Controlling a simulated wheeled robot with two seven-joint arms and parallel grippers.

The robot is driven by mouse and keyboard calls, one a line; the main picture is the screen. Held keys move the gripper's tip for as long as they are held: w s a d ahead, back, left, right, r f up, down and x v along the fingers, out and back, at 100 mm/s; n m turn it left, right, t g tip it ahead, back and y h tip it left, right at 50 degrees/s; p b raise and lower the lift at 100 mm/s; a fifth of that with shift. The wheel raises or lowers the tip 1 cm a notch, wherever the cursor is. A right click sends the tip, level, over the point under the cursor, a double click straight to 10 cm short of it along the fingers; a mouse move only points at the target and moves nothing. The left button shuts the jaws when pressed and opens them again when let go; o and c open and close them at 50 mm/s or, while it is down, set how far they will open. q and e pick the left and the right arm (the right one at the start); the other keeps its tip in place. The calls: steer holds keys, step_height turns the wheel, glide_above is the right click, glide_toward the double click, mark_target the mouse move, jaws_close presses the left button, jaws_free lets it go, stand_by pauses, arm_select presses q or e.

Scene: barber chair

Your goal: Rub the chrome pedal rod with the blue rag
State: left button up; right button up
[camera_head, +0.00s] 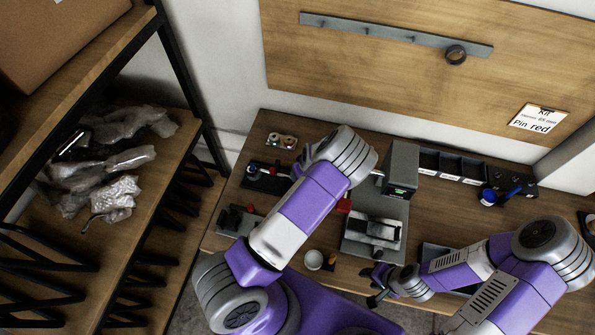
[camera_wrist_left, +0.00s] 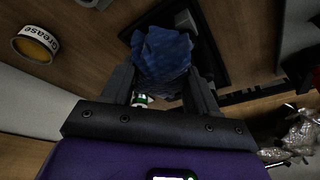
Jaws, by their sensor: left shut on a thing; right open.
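The blue rag (camera_wrist_left: 162,58) is bunched between the fingers of my left gripper (camera_wrist_left: 160,85) in the left wrist view. That gripper is shut on it, above a dark tray on the wooden bench. In the head view my left arm hides most of its gripper and the rag. A grey fixture (camera_head: 358,246) with a bright metal and black part (camera_head: 378,231) stands mid-bench. I cannot tell for sure which part is the chrome pedal rod. My right gripper (camera_head: 376,286) is open and empty near the bench's front edge, just below the fixture.
A grease tin (camera_wrist_left: 37,45) shows in the left wrist view. A grey box with a green display (camera_head: 402,168) and black bins (camera_head: 453,165) stand at the back. A shelf with plastic-wrapped parts (camera_head: 110,165) is at left.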

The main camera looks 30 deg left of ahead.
arm_select(q)
steer(key=shift+f, duration=0.2)
steer(key=shift+s+a+f+b, duration=0.15)
steer(key=shift+a+b, duration=0.3)
steer(key=shift+a, duration=0.45)
steer(key=shift+s+a+b, duration=0.15)
steer(key=shift+a+b, duration=0.25)
steer(key=shift+a, duration=0.65)
steer(key=shift+w+a+r, duration=0.1)
steer(key=shift+r, duration=0.1)
steer(key=shift+w+d, duration=0.15)
steer(key=shift+d, duration=0.7)
steer(key=shift+w+d+p, duration=0.2)
steer(key=shift+d+p, duration=0.1)
steer(key=shift+d, duration=0.8)
steer(key=shift+f, duration=0.2)
steer(key=shift+s+a+f+b, duration=0.15)
steer(key=shift+a+b, duration=0.25)
steer(key=shift+a, duration=0.45)
steer(key=shift+s+a+r+b, duration=0.1)
steer(key=shift+a+b, duration=0.25)
steer(key=shift+a, duration=0.45)
arm_select(e)
steer(key=shift+f, duration=1.35)
arm_select(q)
steer(key=shift+a, duration=0.25)
arm_select(e)
steer(key=shift+d, duration=0.15)
